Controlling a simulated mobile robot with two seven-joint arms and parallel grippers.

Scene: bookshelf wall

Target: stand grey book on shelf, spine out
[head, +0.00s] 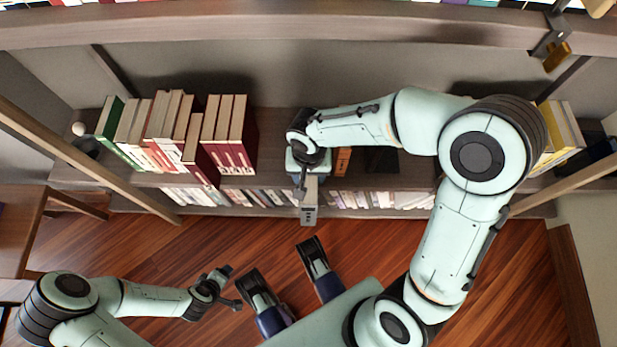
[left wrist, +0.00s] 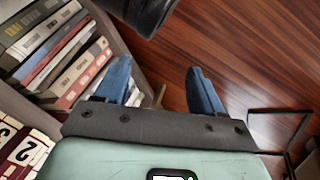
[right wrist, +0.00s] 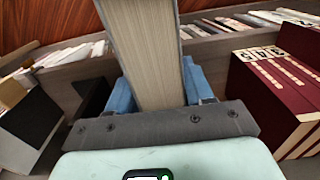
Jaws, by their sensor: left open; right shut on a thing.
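The grey book (head: 309,203) is in my right gripper (head: 306,180), at the front edge of the shelf (head: 275,175). In the right wrist view the book (right wrist: 143,50) stands between the two blue fingers, its pale page block facing the camera. My right gripper is shut on it. In the head view its grey spine end points toward the room, and the arm hides part of it. My left gripper (head: 232,287) is open and empty above the floor; its spread blue fingers show in the left wrist view (left wrist: 160,90).
Several dark red books (head: 230,135) stand on the shelf left of the grey book. An orange book (head: 342,161) and a dark item (head: 382,160) are to its right. A lower shelf row (head: 385,199) is full of books. Yellow books (head: 562,130) stand at the far right.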

